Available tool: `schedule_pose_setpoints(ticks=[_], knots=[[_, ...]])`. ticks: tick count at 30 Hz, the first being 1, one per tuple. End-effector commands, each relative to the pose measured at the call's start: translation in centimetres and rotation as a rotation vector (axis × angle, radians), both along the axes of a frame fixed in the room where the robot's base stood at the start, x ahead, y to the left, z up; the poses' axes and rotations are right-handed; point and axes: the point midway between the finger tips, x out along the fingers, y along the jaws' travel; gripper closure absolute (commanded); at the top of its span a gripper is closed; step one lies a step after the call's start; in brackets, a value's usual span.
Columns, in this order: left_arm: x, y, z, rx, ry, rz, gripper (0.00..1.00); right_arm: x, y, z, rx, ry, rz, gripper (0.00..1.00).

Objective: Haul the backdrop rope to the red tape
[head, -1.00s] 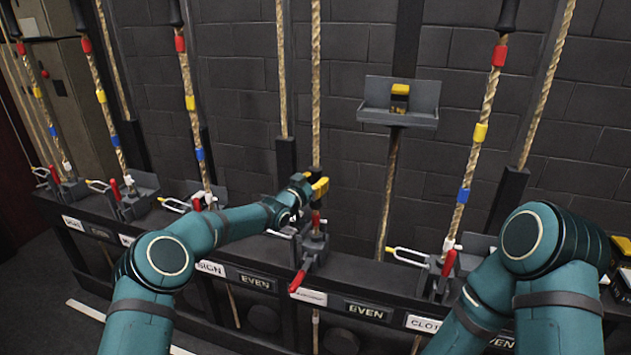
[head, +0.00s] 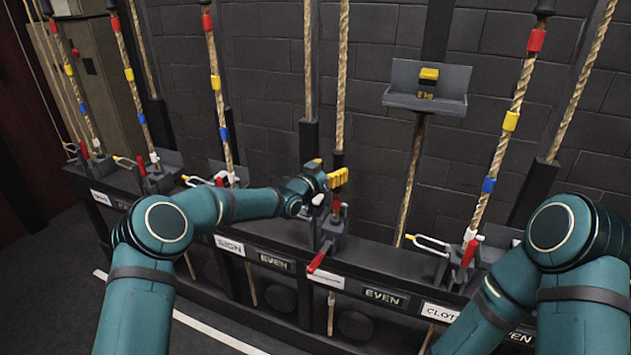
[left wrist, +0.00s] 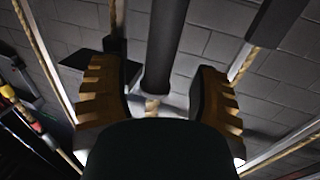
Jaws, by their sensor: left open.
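My left gripper (head: 339,178), with yellow finger pads, is at a tan rope (head: 343,75) in the middle of the rail. The label (head: 323,276) below that rope is washed out and I cannot read it. In the left wrist view the fingers (left wrist: 158,95) stand open on either side of a dark sleeve (left wrist: 166,45), with a bit of rope below it. A red band or part (head: 336,205) shows just under the gripper, above the rope lock. The lock's red lever (head: 318,262) points down and forward. My right arm is at the right; its gripper is out of frame.
Other ropes with red, yellow and blue tape hang at left (head: 214,82) and right (head: 511,121), their red lock levers upright. A small shelf (head: 425,103) with a yellow-topped weight is on a rope right of the gripper. A dark rail carries labels.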

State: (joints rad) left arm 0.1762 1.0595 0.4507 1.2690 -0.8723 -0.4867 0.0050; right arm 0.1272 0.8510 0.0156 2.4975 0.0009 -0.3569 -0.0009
Motion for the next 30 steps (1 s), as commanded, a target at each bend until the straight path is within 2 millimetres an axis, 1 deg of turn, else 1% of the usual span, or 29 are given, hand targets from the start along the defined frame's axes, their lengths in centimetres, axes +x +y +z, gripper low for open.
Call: schedule_pose_setpoints(ticks=[1, 9, 15, 21, 30], knots=[[-0.7, 0.5, 0.1, 0.001, -0.001, 0.0, 0.38, 0.0, 0.0, 0.0, 0.0, 0.0, 0.0, 0.53], [-4.3, 2.8, 0.0, 0.001, 0.001, 0.001, 0.38, 0.0, 0.0, 0.0, 0.0, 0.0, 0.0, 0.53], [-6.2, 4.0, 0.0, 0.001, -0.001, 0.0, 0.38, 0.0, 0.0, 0.0, 0.0, 0.0, 0.0, 0.53], [-6.9, 4.4, 0.0, 0.0, 0.0, 0.0, 0.38, 0.0, 0.0, 0.0, 0.0, 0.0, 0.0, 0.53], [-7.0, 4.4, 0.0, -0.001, -0.001, -0.001, 0.38, 0.0, 0.0, 0.0, 0.0, 0.0, 0.0, 0.53]])
